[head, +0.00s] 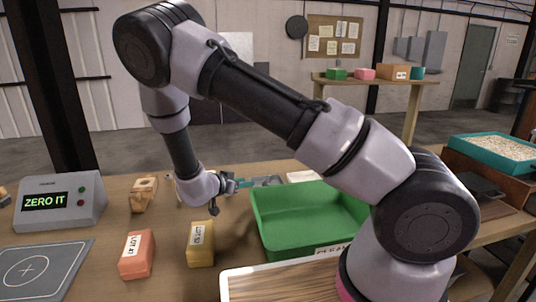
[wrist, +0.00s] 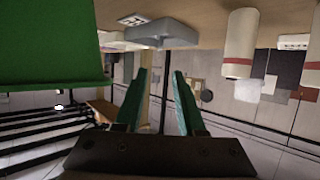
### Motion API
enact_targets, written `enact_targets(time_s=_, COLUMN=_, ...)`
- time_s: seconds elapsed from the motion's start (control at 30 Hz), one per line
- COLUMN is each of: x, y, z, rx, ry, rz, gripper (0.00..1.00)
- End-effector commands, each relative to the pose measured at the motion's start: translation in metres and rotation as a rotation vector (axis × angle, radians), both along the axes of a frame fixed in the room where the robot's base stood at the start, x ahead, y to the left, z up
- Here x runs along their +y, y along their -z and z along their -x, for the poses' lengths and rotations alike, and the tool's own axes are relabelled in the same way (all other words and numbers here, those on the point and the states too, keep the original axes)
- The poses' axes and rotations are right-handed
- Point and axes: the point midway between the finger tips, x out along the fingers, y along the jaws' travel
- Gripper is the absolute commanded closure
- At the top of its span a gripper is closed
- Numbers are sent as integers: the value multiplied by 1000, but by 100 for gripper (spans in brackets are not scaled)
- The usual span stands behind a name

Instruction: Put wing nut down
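I cannot make out a wing nut in either view. My gripper (head: 245,183) is low over the table, just left of the green bin (head: 300,203), in the head view. In the wrist view my gripper (wrist: 161,75) shows two teal fingers standing apart, with a clear gap and nothing visible between them. A small grey tray (head: 268,181) lies just past the fingertips in the head view. It also shows beyond the fingers in the wrist view (wrist: 162,33), which looks upside down. The green bin fills the upper left there (wrist: 50,45).
An orange block (head: 137,255) and a yellow block (head: 200,244) stand at the table front. A grey display box (head: 60,202) reading "ZERO IT" is at left, behind a flat pad (head: 40,270). Red-banded white cylinders (wrist: 240,45) show in the wrist view.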

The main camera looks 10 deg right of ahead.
Motion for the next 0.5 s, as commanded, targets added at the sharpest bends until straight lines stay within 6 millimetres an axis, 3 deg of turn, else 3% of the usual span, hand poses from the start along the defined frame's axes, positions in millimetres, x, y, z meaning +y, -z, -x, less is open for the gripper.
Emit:
enact_targets(time_s=0.17, x=1, y=-7, z=-6, rx=8, ry=-7, rz=-47, gripper=61)
enact_targets(time_s=0.27, x=2, y=-21, z=-17, rx=24, ry=-27, rz=-143, gripper=61)
enact_targets(time_s=0.5, x=9, y=-89, z=-46, rx=72, ry=-143, rz=-479, gripper=61)
